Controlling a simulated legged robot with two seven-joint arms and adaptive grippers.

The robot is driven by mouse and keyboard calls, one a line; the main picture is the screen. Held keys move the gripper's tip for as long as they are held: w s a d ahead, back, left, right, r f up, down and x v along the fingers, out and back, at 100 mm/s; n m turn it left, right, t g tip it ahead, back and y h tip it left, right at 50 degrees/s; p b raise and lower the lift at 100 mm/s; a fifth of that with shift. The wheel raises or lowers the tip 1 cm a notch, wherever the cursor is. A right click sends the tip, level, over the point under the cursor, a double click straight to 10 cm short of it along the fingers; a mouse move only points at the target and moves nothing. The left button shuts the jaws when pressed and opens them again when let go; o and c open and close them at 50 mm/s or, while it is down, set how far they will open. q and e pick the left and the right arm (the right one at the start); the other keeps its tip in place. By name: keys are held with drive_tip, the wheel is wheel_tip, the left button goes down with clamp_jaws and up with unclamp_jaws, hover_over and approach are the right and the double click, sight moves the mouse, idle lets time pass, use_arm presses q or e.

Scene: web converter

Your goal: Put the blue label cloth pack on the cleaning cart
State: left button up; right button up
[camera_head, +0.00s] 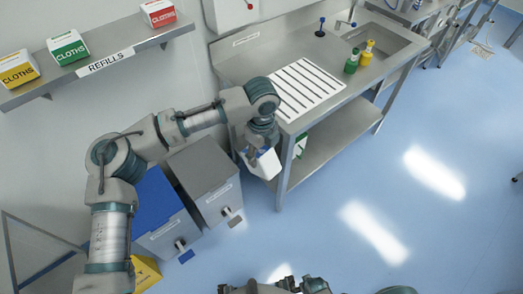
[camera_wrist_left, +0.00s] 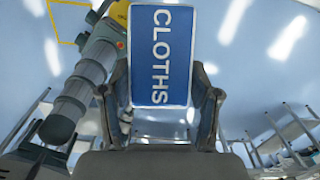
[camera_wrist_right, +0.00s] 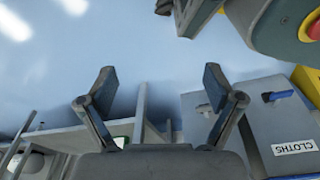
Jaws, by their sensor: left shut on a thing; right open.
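The blue label cloth pack (camera_wrist_left: 162,45) shows its blue face with the word CLOTHS in the left wrist view. My left gripper (camera_wrist_left: 162,100) is shut on it, one finger at each side. In the head view the pack (camera_head: 268,164) is partly hidden by my left gripper (camera_head: 257,150), beside the steel counter's left end and above the floor. My right gripper (camera_wrist_right: 160,90) is open and empty in the right wrist view. I cannot make out a cleaning cart in any view.
A wall shelf (camera_head: 105,65) holds yellow, green and red cloth packs. The steel counter (camera_head: 255,60) carries a ribbed white board and two bottles. A blue-lidded bin (camera_head: 155,200) and grey-lidded bin (camera_head: 200,165) stand below my left arm.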

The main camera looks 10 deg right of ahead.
use_arm(q)
drive_tip(key=shift+w+a+f+n, duration=0.2)
drive_tip(key=shift+a+f+n, duration=0.05)
drive_tip(key=shift+a+n, duration=0.15)
drive_tip(key=a+f+n, duration=0.7)
drive_tip(key=a+n, duration=0.5)
drive_tip(key=n, duration=0.1)
drive_tip(key=a+f+n, duration=0.8)
drive_tip(key=a+n, duration=0.4)
drive_tip(key=n, duration=0.2)
drive_tip(key=shift+a, duration=0.4)
